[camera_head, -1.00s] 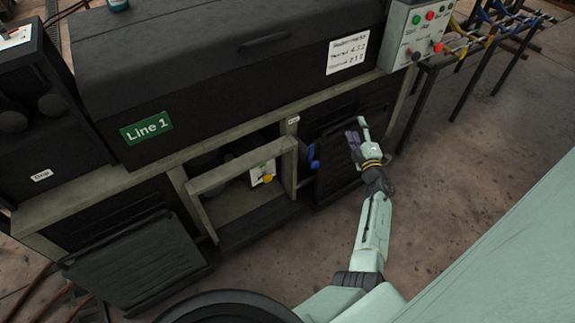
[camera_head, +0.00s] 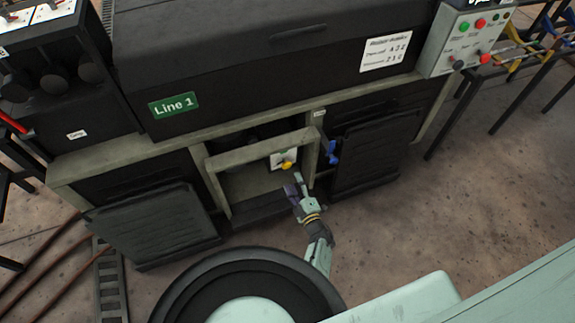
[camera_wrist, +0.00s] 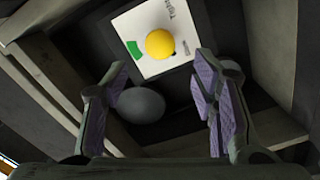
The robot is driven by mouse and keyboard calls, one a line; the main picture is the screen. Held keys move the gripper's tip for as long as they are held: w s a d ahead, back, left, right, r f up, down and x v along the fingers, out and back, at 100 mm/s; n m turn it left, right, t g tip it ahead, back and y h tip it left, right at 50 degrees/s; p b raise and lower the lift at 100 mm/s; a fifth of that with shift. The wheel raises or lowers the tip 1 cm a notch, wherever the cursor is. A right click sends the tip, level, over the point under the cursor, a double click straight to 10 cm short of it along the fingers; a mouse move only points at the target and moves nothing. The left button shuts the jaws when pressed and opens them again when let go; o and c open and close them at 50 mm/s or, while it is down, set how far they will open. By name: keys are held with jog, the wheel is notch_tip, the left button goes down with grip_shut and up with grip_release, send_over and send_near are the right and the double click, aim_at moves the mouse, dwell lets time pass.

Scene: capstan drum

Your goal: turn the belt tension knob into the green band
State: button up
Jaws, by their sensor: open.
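The yellow belt tension knob (camera_head: 287,165) sits on a white plate (camera_head: 279,158) inside an open bay under the "Line 1" machine. In the wrist view the knob (camera_wrist: 160,43) is round, with a small dark mark at its lower right edge. The green band (camera_wrist: 134,49) is on the plate to the left of the knob. My gripper (camera_head: 295,183) is just below and in front of the knob. In the wrist view my gripper (camera_wrist: 165,85) is open and empty, its purple-padded fingers apart, with the knob beyond and between them.
A grey frame (camera_head: 256,149) borders the bay. A blue handle (camera_head: 332,152) is just right of it. A grey rounded object (camera_wrist: 141,105) lies below the plate in the wrist view. Dark panels (camera_head: 158,221) lean at both sides. A control box (camera_head: 467,38) is at upper right.

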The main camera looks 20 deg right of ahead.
aim_at(287, 167)
jog(key=w+b, duration=0.2)
jog(key=w, duration=0.2)
jog(key=w+b, duration=0.2)
jog(key=w, duration=0.2)
jog(key=shift+w+a+f, duration=0.15)
jog(key=shift+w, duration=0.1)
jog(key=shift+w+b, duration=0.35)
jog(key=shift+c, duration=0.2)
jog(key=c, duration=1.1)
